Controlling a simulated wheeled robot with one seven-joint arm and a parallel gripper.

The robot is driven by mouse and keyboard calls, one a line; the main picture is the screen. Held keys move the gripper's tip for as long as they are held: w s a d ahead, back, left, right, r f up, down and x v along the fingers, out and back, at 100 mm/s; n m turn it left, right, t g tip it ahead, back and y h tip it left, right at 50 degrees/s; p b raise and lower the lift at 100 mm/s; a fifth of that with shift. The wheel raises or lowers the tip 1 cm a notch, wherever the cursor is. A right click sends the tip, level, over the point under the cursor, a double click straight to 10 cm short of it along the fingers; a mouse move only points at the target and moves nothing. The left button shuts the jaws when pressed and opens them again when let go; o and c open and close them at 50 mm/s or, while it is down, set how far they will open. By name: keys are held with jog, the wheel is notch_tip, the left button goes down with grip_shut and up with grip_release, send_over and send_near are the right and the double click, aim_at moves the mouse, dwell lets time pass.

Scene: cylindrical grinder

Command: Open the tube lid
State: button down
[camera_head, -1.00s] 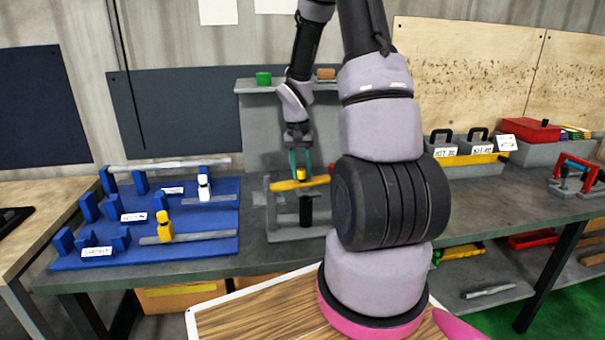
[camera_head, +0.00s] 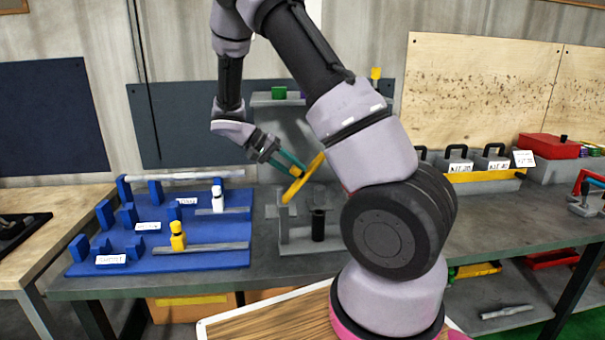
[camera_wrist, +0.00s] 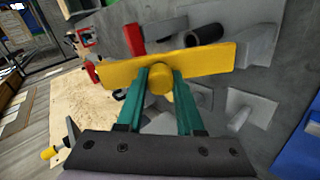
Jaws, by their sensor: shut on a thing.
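The yellow lid (camera_head: 308,174), a flat bar with a round knob (camera_wrist: 160,80), is tilted steeply above the grey stand (camera_head: 285,235) in the head view. My gripper (camera_head: 297,168) is shut on the lid's knob, with its green fingers on either side. The black tube (camera_head: 318,226) stands upright in the stand, below and right of the lid. Its dark open end (camera_wrist: 205,38) shows beyond the lid in the wrist view. The lid's lower end is close to the stand's left post; I cannot tell whether it touches.
A blue rack (camera_head: 170,262) with a white and a yellow piece is left of the stand. A grey shelf (camera_head: 268,98) with small coloured blocks rises behind. Grey boxes and a red toolbox (camera_head: 548,146) are at the right. My arm hides the bench's middle.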

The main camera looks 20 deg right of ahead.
jog(key=w+a+f+g+h, duration=0.1)
jog(key=w+a+g+h, duration=0.1)
jog(key=a+h, duration=0.6)
jog(key=shift+w+a+g+h, duration=0.25)
jog(key=shift+a+g+h, duration=0.1)
jog(key=shift+h, duration=0.35)
jog(key=shift+f, duration=0.1)
jog(key=c, duration=0.5)
grip_release()
jog(key=shift+c, duration=0.2)
jog(key=v, duration=1.1)
jog(key=shift+f, duration=0.1)
